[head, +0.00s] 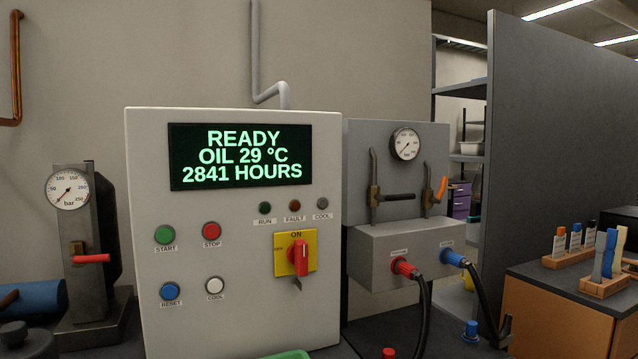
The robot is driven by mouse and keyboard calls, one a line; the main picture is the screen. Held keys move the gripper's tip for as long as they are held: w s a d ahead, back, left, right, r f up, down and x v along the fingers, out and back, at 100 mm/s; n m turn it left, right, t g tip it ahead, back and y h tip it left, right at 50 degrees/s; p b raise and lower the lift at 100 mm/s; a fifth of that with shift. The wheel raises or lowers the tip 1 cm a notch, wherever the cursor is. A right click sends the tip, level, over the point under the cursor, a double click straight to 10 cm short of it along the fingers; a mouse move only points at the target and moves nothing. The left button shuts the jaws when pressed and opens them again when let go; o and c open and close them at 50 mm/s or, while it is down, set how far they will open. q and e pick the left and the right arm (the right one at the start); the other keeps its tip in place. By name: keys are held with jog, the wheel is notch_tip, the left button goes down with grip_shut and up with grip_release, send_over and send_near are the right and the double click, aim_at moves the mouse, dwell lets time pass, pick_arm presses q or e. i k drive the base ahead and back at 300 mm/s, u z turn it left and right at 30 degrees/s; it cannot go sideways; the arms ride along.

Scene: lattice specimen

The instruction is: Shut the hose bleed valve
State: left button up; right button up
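A grey manifold box (400,245) stands right of the white control cabinet, with two small brass valves on pipes above it. The left valve has a black lever (398,197) lying horizontal, across its upright pipe. The right valve has an orange lever (440,188) tilted steeply upward, nearly along its pipe. A third valve with a red horizontal lever (92,259) is on the dark gauge stand at the left. No readable label shows which one is the hose bleed valve. Neither of my grippers is in view.
The white cabinet (232,325) carries buttons, a lit READY display (241,157) and a red-yellow switch (298,257). Red (404,267) and blue (453,258) couplings hold black hoses below the valves. A dial gauge (405,144) sits above. A grey partition (560,150) stands right.

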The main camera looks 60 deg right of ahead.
aim_at(437, 199)
jog(key=u, duration=1.4)
jog(key=k, duration=1.7)
jog(key=z, duration=1.9)
